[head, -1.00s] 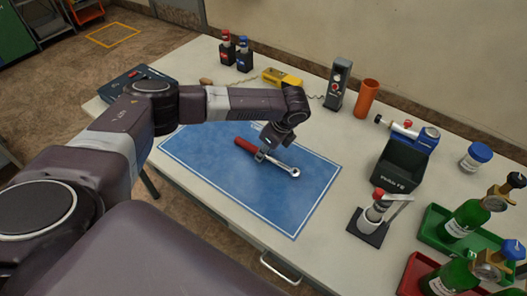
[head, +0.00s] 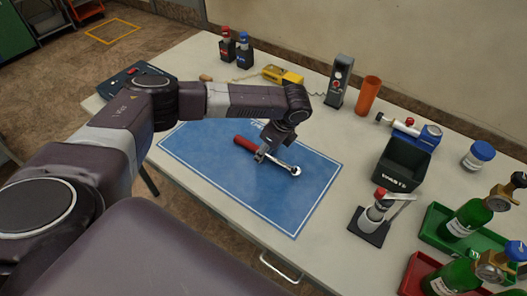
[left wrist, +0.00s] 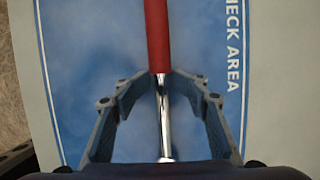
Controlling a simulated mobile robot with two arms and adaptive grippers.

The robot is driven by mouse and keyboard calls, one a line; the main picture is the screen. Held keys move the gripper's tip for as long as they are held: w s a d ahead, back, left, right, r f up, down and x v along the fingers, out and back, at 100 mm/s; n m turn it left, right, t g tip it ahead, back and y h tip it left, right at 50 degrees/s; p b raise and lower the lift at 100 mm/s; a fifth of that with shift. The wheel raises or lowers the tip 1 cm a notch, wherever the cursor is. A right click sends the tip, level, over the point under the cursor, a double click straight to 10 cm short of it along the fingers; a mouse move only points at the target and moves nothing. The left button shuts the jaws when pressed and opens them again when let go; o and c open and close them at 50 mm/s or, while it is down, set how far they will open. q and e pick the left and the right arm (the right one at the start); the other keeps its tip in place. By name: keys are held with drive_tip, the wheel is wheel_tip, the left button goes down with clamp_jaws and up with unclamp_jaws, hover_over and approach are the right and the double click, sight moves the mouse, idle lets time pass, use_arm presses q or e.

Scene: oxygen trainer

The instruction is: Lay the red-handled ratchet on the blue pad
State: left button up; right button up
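The red-handled ratchet (head: 246,145) is over the middle of the blue pad (head: 225,185), its red handle toward the upper left and its chrome head toward the lower right. My left gripper (head: 261,156) is at its chrome shaft. In the left wrist view, the fingertips (left wrist: 163,76) close in from both sides on the ratchet (left wrist: 158,35) just below the red handle. The blue pad (left wrist: 100,50) lies beneath. I cannot tell whether the ratchet touches the pad. The ratchet's head is hidden in the wrist view. My right gripper is out of view.
Behind the pad are a yellow device (head: 282,76), a grey upright unit (head: 339,82) and an orange cup (head: 368,96). To the right are a black bin (head: 402,166), a small stand (head: 370,226) and trays of green bottles (head: 466,218). The pad's near part is clear.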

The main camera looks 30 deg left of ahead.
sight(275, 158)
use_arm(q)
drive_tip(key=b+v, duration=0.1)
drive_tip(key=v, duration=1.1)
drive_tip(key=shift+w+r, duration=0.15)
drive_tip(key=shift+r, duration=0.15)
drive_tip(key=shift+a+r, duration=0.1)
